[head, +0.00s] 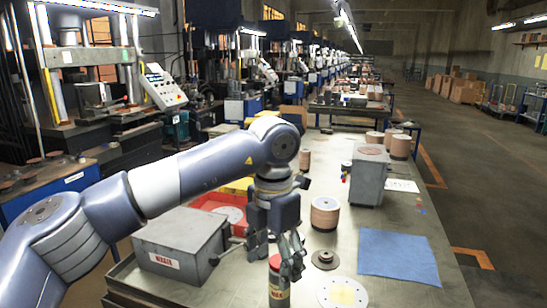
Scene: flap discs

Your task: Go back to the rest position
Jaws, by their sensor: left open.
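My left arm reaches in from the left, and my left gripper (274,248) hangs fingers down over the workbench (440,250). Its fingers are apart. A can with a red top (279,287) stands at the front of the bench, directly below or just in front of the fingers; I cannot tell whether they touch it. My right gripper is not in view.
A grey box (178,247) is left of the gripper, with a red tray (212,204) behind. Right of it are a stack of discs (325,213), a dark flanged disc (325,260), a white disc (342,293), a blue mat (397,256) and another grey box (368,178).

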